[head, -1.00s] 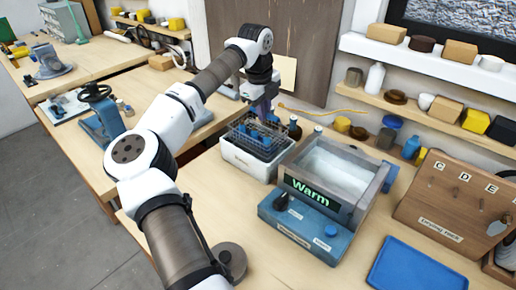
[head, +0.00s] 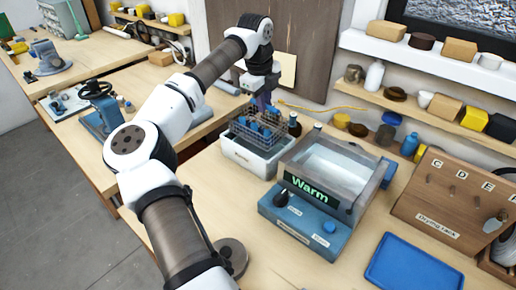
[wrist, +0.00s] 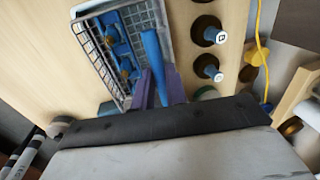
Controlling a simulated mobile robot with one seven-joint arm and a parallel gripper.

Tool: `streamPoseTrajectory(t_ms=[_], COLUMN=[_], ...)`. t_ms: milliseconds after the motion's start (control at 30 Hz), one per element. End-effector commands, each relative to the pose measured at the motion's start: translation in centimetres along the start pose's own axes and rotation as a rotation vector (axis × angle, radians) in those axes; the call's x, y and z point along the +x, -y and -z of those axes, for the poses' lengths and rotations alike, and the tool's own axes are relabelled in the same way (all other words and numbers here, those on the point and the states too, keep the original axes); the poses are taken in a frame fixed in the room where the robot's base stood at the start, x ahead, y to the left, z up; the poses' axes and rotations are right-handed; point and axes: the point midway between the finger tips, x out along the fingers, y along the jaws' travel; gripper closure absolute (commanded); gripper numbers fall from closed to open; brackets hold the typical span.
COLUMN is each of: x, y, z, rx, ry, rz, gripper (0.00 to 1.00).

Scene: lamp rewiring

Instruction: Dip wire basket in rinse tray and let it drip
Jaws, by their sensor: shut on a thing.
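The wire basket (head: 247,134) holds several blue parts (head: 262,132). My gripper (head: 264,108) is above it. In the wrist view, the purple fingers of my gripper (wrist: 158,88) are shut on the basket's blue handle (wrist: 151,48), with the wire basket (wrist: 86,42) beyond them. The white tray (head: 246,159) stands directly under the basket. The basket hangs roughly level, its bottom around or a little above the tray's rim. The liquid in the white tray is mostly hidden by the basket.
A grey bath (head: 337,165) with a blue control box reading "Warm" stands right of the tray. Dark bottles (head: 294,125) stand behind it. A drying rack (head: 450,205) and a blue tray (head: 415,263) are at the right. Bare bench lies in front.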

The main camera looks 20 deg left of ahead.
Motion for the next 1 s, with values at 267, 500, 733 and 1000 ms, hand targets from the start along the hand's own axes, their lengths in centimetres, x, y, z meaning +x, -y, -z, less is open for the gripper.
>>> streamPoseTrajectory(t_ms=[267,500,733,1000], x=[-1.0,-3.5,-4.0,-4.0], y=[0.2,0.7,0.7,0.7], z=[0.0,0.0,0.0,0.0], rx=[0.0,0.0,0.0,0.0], ry=[0.001,0.001,0.0,0.0], rz=[0.001,0.001,0.0,0.0], gripper=[1.0,1.0,1.0,1.0])
